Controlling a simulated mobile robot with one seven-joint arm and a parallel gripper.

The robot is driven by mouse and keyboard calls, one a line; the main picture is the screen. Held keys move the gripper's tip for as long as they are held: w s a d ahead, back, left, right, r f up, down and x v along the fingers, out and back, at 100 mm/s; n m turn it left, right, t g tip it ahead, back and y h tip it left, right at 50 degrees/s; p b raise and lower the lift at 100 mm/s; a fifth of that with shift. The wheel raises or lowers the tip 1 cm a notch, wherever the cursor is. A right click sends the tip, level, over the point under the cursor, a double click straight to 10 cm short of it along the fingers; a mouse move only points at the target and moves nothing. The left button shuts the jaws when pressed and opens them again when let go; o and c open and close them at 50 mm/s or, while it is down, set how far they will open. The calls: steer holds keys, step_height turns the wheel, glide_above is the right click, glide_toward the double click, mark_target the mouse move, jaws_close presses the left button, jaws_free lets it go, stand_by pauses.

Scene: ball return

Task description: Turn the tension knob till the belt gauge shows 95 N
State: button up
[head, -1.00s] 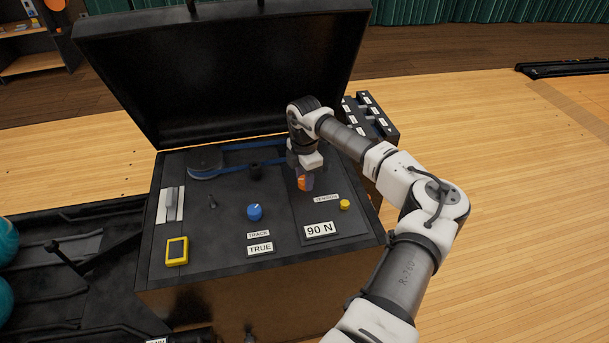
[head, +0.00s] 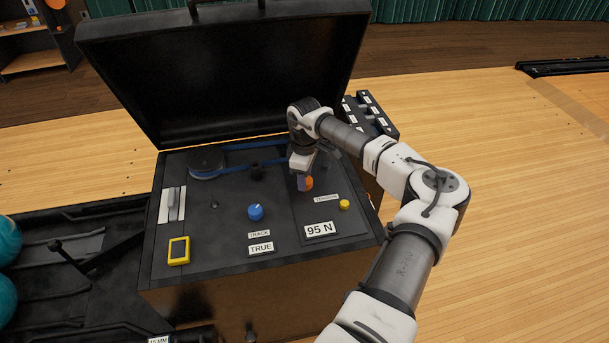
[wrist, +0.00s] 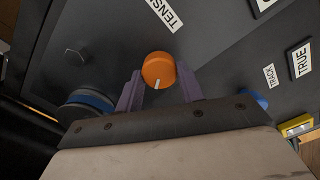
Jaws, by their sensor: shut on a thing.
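The orange tension knob (wrist: 158,70) sits between the two purple fingers of my gripper (wrist: 160,90) in the wrist view, its white mark pointing toward the gripper. In the head view the knob (head: 308,184) is partly hidden by my gripper (head: 303,183), which points down at it. My gripper is shut on the knob. The belt gauge (head: 319,230) reads 95 N, below the TENSION label (head: 326,198).
A blue track knob (head: 255,212) stands left of the gauge, with a TRUE display (head: 261,248) below it. A yellow button (head: 344,204), a yellow meter (head: 178,250) and a blue belt (head: 235,168) are on the panel. The raised black lid (head: 225,75) stands behind.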

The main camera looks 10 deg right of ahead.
steer(key=shift+m, duration=0.3)
stand_by(0.4)
steer(key=o, duration=1)
steer(key=shift+r, duration=0.15)
step_height(320, 180, up, 14)
steer(key=shift+f+b, duration=0.2)
steer(key=shift+b, duration=0.65)
